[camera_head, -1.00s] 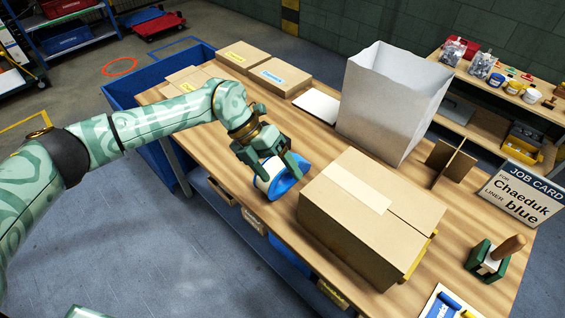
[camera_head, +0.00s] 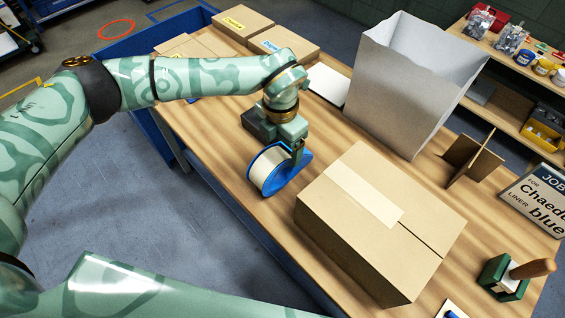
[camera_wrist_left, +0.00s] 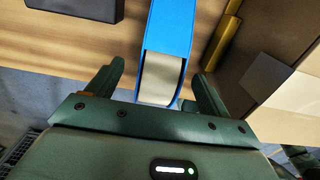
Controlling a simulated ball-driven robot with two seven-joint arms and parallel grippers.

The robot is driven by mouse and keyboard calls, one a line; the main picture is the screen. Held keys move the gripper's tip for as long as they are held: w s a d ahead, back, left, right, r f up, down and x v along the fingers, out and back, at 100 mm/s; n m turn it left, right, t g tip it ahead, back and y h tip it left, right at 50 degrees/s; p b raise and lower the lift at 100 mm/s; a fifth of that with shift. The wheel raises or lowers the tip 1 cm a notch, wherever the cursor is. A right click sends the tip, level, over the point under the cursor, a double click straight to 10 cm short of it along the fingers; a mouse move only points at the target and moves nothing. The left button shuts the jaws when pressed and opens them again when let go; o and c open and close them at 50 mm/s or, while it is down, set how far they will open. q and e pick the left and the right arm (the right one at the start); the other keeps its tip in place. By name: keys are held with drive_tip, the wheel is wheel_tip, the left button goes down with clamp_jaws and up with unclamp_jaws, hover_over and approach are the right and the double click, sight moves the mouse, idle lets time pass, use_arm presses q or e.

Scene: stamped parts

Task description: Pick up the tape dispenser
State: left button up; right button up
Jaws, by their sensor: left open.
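The tape dispenser, a blue body with a wide roll of pale tape (camera_head: 270,170), stands on the wooden workbench left of a closed cardboard box. My left gripper (camera_head: 292,148) is at the dispenser from behind and above. In the left wrist view the blue dispenser (camera_wrist_left: 170,35) lies between the two dark green fingers of my left gripper (camera_wrist_left: 160,85). The fingers are spread, with a gap on each side of the dispenser. My right gripper is not in view; a green arm link of mine crosses the bottom of the head view.
The closed cardboard box (camera_head: 340,235) stands close to the dispenser's right. A tall white open bag (camera_head: 405,90) and a cardboard divider (camera_head: 470,155) stand behind it. A wooden-handled stamp (camera_head: 510,275) is at the right. Flat boxes (camera_head: 283,48) lie at the back left.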

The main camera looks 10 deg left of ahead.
sight(282, 152)
use_arm(q)
drive_tip(key=shift+f, duration=0.65)
wheel_tip(282, 152, down, 4)
drive_tip(key=shift+d+f+b, duration=0.15)
drive_tip(key=shift+f+b, duration=0.05)
drive_tip(key=shift+b, duration=0.7)
drive_tip(key=shift+r, duration=0.1)
drive_tip(key=c, duration=1.1)
drive_tip(key=shift+o, duration=0.2)
